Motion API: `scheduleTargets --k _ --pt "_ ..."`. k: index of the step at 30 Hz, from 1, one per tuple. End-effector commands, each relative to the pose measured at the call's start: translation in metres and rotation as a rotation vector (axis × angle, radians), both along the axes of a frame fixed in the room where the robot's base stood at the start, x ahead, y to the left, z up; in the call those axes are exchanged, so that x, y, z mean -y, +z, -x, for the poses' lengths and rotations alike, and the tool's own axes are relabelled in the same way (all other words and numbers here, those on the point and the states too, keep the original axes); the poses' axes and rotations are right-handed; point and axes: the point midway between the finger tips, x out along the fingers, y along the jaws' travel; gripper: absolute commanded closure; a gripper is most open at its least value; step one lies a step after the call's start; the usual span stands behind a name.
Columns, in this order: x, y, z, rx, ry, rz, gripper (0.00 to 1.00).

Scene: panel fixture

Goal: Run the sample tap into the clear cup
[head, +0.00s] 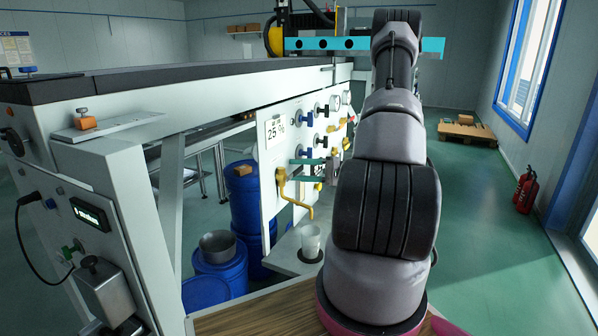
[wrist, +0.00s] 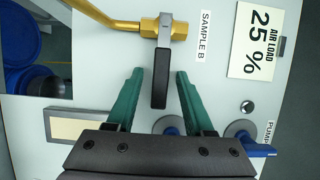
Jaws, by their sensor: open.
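The brass sample tap (head: 282,180) is on the white panel, with its bent spout ending just above the clear cup (head: 309,243). The cup stands upright on a grey shelf, and I see no stream between spout and cup. In the wrist view the tap body (wrist: 162,29) carries a black lever (wrist: 160,78), beside a label reading SAMPLE B. My gripper (wrist: 157,74) is open, its green fingers on either side of the lever with a gap on both sides. In the head view my gripper (head: 291,170) is at the panel beside the tap, partly hidden by my arm.
A sign (head: 275,130) reads 25 %, shown as AIR LOAD in the wrist view. Several blue-handled valves and gauges (head: 335,103) crowd the panel. Blue drums (head: 222,272) stand left of the shelf. Green floor is open at right, with a red extinguisher (head: 526,190) by the wall.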

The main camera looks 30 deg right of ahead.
Motion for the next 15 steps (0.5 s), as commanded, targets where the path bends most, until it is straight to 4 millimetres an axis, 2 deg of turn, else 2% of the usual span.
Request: scheduleTargets --k 7,11,12,15 --pt "-0.0005 0.0000 -0.0003 0.000 0.000 0.000 0.47" --pt "-0.0005 0.0000 -0.0002 0.000 0.000 0.000 0.97" --pt "-0.0005 0.0000 -0.0002 0.000 0.000 0.000 1.00" --pt "-0.0004 0.0000 -0.0001 0.000 0.000 0.000 1.00"
